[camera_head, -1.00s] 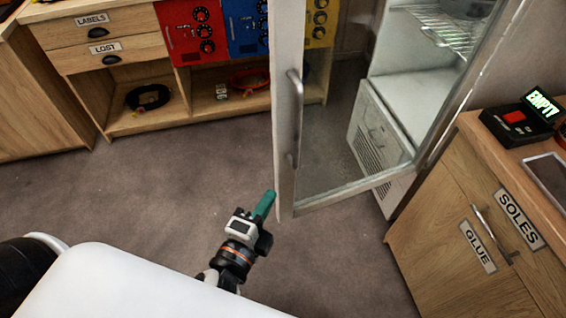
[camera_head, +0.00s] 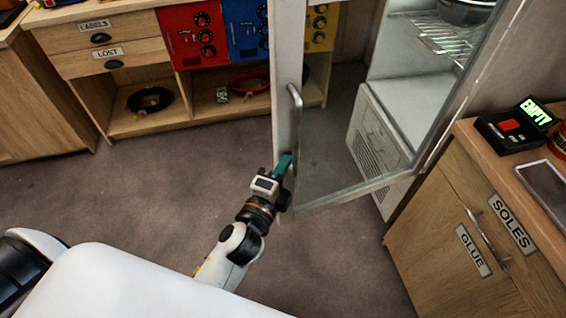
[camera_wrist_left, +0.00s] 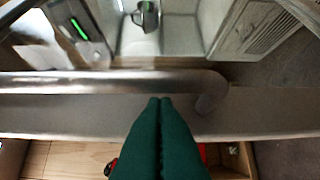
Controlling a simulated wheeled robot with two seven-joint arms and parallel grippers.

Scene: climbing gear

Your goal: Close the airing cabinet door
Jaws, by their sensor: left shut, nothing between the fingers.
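The airing cabinet (camera_head: 400,120) stands at the back right, white inside with wire shelves. Its glass door (camera_head: 345,150) is swung wide open toward me, its pale frame edge upright near the picture's middle. A metal bar handle (camera_head: 296,112) runs along that edge; in the left wrist view the handle (camera_wrist_left: 100,82) crosses the picture. My left gripper (camera_head: 286,162) has green fingers, shut and empty, at the lower part of the door's edge. In the left wrist view its fingertips (camera_wrist_left: 160,102) are close to the handle; I cannot tell whether they touch. My right gripper is not in view.
Wooden drawers and shelves (camera_head: 120,75) with red, blue and yellow boxes line the back. The grey floor (camera_head: 170,190) between is clear.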

